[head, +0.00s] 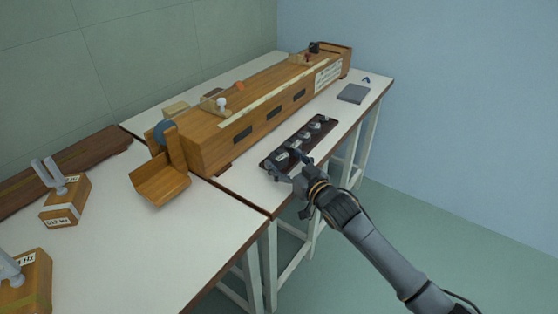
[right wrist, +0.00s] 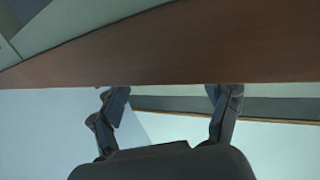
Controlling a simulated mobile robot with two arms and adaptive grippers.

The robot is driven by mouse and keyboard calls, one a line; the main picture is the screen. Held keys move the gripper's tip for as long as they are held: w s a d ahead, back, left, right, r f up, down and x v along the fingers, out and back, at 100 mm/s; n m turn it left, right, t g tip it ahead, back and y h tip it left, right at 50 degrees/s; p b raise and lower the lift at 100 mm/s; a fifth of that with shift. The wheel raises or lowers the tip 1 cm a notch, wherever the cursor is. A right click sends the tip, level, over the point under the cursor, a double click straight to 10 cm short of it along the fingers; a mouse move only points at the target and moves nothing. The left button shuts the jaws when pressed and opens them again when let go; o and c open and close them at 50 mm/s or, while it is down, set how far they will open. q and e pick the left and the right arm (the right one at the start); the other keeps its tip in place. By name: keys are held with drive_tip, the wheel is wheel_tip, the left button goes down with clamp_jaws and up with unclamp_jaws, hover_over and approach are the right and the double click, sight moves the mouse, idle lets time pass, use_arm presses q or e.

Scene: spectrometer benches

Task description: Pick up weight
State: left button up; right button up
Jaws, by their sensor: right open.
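Several small grey metal weights sit in a row on a dark tray (head: 265,163) near the right edge of the far bench. The nearest weight (head: 281,157) is at the tray's near end, and another weight (head: 308,134) stands farther back. My right gripper (head: 284,170) is at the near end of the tray, close to the nearest weight; I cannot tell whether it touches it. In the right wrist view my right gripper (right wrist: 168,108) has its fingers spread wide with nothing between them. No weight shows there. My left gripper is out of view.
A long wooden instrument (head: 225,145) lies along the far bench behind the tray. A grey flat box (head: 353,93) lies at the far right. Tuning forks on wooden boxes (head: 65,200) stand on the near bench at left. The near bench's middle is clear.

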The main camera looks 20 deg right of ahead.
drive_tip(key=shift+w+a, duration=0.1)
drive_tip(key=shift+w, duration=0.4)
drive_tip(key=c, duration=1.4)
drive_tip(key=shift+r, duration=0.1)
clamp_jaws()
